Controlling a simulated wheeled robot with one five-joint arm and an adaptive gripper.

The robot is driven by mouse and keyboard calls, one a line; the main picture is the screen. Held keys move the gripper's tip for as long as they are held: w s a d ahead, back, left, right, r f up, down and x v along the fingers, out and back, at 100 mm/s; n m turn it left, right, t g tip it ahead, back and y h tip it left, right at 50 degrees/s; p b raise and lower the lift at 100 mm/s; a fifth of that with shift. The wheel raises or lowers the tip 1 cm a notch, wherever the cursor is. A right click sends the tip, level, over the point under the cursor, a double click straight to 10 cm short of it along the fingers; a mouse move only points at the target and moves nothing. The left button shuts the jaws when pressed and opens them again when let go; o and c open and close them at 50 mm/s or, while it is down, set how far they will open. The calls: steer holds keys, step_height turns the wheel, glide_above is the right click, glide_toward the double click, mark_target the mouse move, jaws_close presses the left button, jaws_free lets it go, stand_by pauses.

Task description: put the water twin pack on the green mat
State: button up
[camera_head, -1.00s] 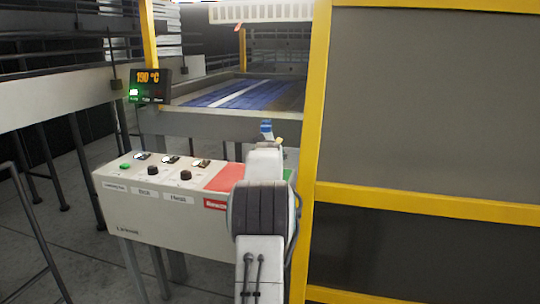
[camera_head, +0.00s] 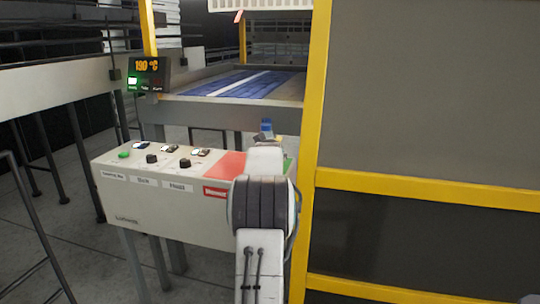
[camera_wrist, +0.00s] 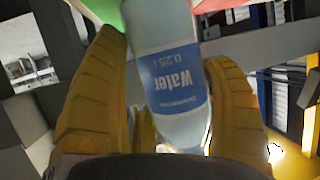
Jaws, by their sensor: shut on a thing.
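My gripper (camera_wrist: 165,52) is shut on the water twin pack (camera_wrist: 178,75); its yellow fingers lie either side of a clear bottle with a blue "water" label. Only one bottle shows clearly. In the head view a small blue part of the pack (camera_head: 266,127) shows above my arm, slightly tilted, and my arm hides the fingers. The green mat (camera_head: 289,166) is mostly hidden behind my arm, at the right end of the console top. A green patch (camera_wrist: 102,10) also shows at the top of the wrist view. I cannot tell whether the pack touches anything below.
A red mat (camera_head: 232,164) lies left of the green one. The grey console (camera_head: 150,205) has knobs and a green button (camera_head: 124,155) on its left part. A yellow-framed machine panel (camera_head: 420,90) stands close on the right. A blue conveyor (camera_head: 235,84) lies behind.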

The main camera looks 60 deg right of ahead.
steer(key=shift+f+b, duration=0.3)
steer(key=shift+b, duration=0.1)
steer(key=o, duration=1.1)
steer(key=shift+o, duration=0.4)
steer(key=shift+f, duration=0.3)
steer(key=v, duration=1.2)
steer(key=shift+r, duration=0.2)
steer(key=shift+s+a, duration=0.1)
steer(key=shift+s, duration=0.05)
steer(key=b+v, duration=0.1)
steer(key=v, duration=0.7)
steer(key=shift+b, duration=0.3)
steer(key=shift+r, duration=0.1)
